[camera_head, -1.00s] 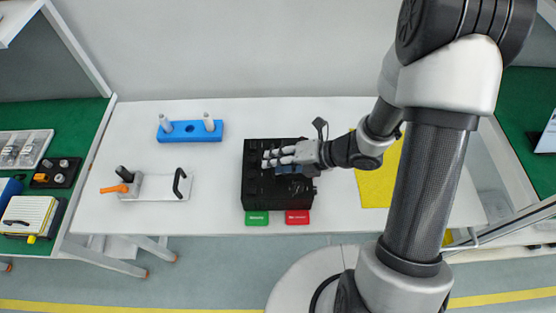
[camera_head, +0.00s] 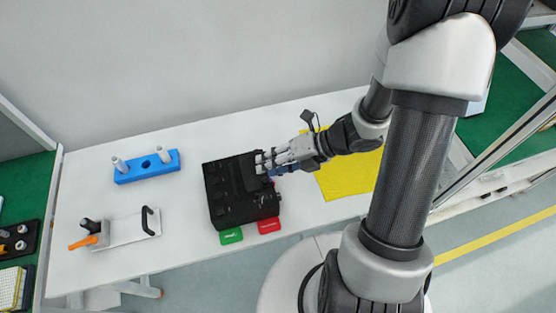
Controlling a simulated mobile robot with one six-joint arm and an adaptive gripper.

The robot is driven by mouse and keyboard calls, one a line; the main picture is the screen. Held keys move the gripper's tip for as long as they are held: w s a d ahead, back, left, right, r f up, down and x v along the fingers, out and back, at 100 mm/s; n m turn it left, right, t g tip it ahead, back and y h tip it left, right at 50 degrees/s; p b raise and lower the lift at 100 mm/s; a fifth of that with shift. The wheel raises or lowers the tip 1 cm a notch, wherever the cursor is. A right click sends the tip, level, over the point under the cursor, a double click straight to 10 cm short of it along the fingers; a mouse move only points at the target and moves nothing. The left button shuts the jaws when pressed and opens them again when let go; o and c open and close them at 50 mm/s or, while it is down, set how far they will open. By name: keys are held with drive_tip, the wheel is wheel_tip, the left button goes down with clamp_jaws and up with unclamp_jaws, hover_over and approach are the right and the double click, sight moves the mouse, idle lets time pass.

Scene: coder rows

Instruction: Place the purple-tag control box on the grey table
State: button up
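A black box-like unit (camera_head: 225,194) lies on the light grey-white table (camera_head: 185,215), with a green tag (camera_head: 231,236) and a red tag (camera_head: 269,226) at its front edge. No purple tag shows. My gripper (camera_head: 262,162) reaches in from the right, its pale fingers over the back right part of the black unit. A dark flat piece lies at the fingertips, but I cannot tell whether it is held or part of the unit. The finger gap is too small to read.
A blue holder with white pegs (camera_head: 146,167) stands at the back left. A white plate with black and orange handles (camera_head: 125,230) lies front left. A yellow mat (camera_head: 348,175) covers the table's right.

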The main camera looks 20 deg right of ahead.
drive_tip(key=w+d+r+m+t+h, duration=0.4)
drive_tip(key=w+d+r+m+h, duration=0.2)
drive_tip(key=w+d+r+m, duration=0.15)
drive_tip(key=s+d+r+m+h, duration=0.3)
drive_tip(key=d+r+m+h, duration=0.3)
drive_tip(key=r+m, duration=0.55)
drive_tip(key=s+a+r+m+g+y, duration=0.1)
drive_tip(key=s+a+m, duration=0.4)
drive_tip(key=s+m, duration=0.2)
drive_tip(key=s+a+r+m+g+y, duration=0.1)
drive_tip(key=s+a+m+g, duration=0.1)
drive_tip(key=s+a+m, duration=0.4)
drive_tip(key=s+m, duration=0.1)
drive_tip(key=s, duration=0.4)
drive_tip(key=shift+s+r+m+y, duration=0.2)
drive_tip(key=shift+r+m+y, duration=0.05)
drive_tip(key=shift+m+y, duration=0.15)
